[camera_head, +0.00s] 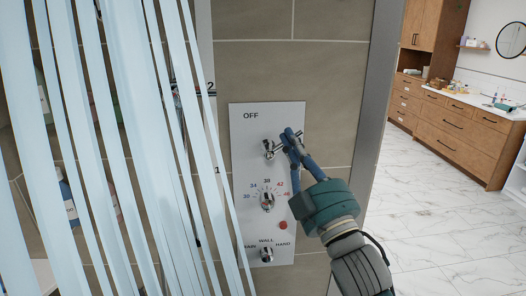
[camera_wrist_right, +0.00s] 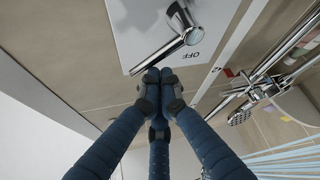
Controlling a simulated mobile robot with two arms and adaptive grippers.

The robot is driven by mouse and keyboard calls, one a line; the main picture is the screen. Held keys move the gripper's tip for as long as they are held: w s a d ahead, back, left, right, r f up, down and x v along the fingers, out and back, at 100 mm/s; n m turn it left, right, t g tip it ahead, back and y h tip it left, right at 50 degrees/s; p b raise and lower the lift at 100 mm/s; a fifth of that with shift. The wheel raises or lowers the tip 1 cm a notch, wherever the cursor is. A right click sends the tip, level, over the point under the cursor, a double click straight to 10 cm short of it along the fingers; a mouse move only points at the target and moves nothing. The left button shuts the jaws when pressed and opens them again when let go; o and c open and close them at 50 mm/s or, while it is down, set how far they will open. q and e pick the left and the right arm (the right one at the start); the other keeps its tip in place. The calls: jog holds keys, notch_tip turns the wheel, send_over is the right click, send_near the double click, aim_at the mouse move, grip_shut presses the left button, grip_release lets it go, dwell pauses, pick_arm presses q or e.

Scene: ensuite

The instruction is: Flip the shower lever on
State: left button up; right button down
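The chrome shower lever (camera_head: 268,149) sits at the top of a grey wall panel (camera_head: 247,165), under the word OFF. Its bar points to the right, towards my gripper. My right gripper (camera_head: 291,137) has its blue fingers at the lever's right side, in front of the panel. In the right wrist view the lever (camera_wrist_right: 165,52) runs from its round mount to a free end, just above the fingertips (camera_wrist_right: 160,86). The fingertips are together with nothing seen between them. I cannot tell whether they touch the lever. My left gripper is not in view.
Below the lever are a temperature knob (camera_head: 267,201), a red button (camera_head: 283,225) and a mode knob (camera_head: 266,254). Pale curtain strips (camera_head: 130,140) hang at the left. A grey frame post (camera_head: 380,100) stands at the right, with open marble floor (camera_head: 435,215) beyond.

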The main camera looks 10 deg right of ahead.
jog(key=shift+d+f+m+t+h+b, duration=0.3)
jog(key=shift+f+m+h, duration=0.2)
jog(key=shift+m, duration=0.35)
jog(key=shift+d+f+m+t+h+b, duration=0.2)
jog(key=shift+f+m+h+b, duration=0.25)
jog(key=shift+m, duration=0.45)
jog(key=shift+d+f+m+t+h+b, duration=0.2)
jog(key=shift+d+f+m+h+b, duration=0.15)
jog(key=shift+m+h, duration=0.35)
jog(key=shift+f, duration=0.1)
